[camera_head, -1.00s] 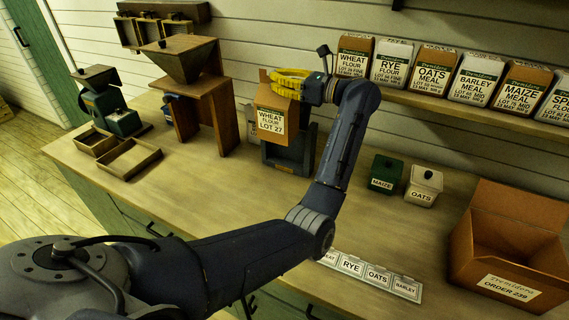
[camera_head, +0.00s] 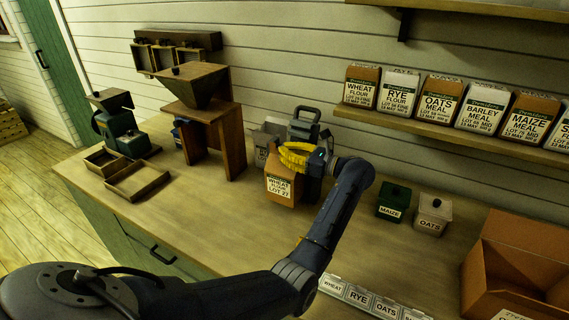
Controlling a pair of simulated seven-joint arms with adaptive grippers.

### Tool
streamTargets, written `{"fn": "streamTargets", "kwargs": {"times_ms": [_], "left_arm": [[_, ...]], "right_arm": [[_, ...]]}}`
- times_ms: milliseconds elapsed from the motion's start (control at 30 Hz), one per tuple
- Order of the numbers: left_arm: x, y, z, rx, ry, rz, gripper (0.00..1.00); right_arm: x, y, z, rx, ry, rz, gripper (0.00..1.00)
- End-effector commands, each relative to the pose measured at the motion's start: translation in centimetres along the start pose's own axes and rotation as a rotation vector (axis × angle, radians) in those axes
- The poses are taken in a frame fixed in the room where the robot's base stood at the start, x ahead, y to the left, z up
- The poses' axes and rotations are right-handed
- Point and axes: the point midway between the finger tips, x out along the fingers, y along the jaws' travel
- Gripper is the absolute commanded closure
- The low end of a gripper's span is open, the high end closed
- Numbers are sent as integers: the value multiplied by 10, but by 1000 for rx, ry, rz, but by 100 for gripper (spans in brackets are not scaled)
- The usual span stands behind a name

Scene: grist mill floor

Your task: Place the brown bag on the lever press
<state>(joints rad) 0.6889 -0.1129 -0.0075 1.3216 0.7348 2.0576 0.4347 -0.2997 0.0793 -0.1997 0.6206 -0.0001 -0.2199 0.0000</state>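The brown bag (camera_head: 280,190), labelled wheat flour lot 27, is upright at the middle of the bench. The dark lever press (camera_head: 305,114) stands right behind it, its handle showing above. My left gripper (camera_head: 296,156), with yellow fingers, is closed around the top of the bag. The bag and my arm hide the press's lower part, so I cannot tell whether the bag touches its base. My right gripper is not in view.
A wooden hopper stand (camera_head: 204,115) is to the left, with shallow trays (camera_head: 137,181) beyond it. A green maize tin (camera_head: 393,202) and a pale oats tin (camera_head: 432,214) stand to the right, before an open carton (camera_head: 520,262). Several bags fill the shelf (camera_head: 430,127) above.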

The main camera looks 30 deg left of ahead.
Motion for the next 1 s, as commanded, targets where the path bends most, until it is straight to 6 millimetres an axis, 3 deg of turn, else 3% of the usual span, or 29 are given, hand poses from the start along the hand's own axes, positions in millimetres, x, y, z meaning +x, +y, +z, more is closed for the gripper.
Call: {"fn": "streamTargets", "kwargs": {"times_ms": [433, 833, 1000], "left_arm": [[0, 0, -39, 1, -4, 0, 100], [0, 0, -44, 0, -1, 0, 99], [0, 0, -44, 0, 0, 0, 80]], "right_arm": [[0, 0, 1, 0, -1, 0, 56], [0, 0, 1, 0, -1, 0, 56], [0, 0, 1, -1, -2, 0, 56]]}}
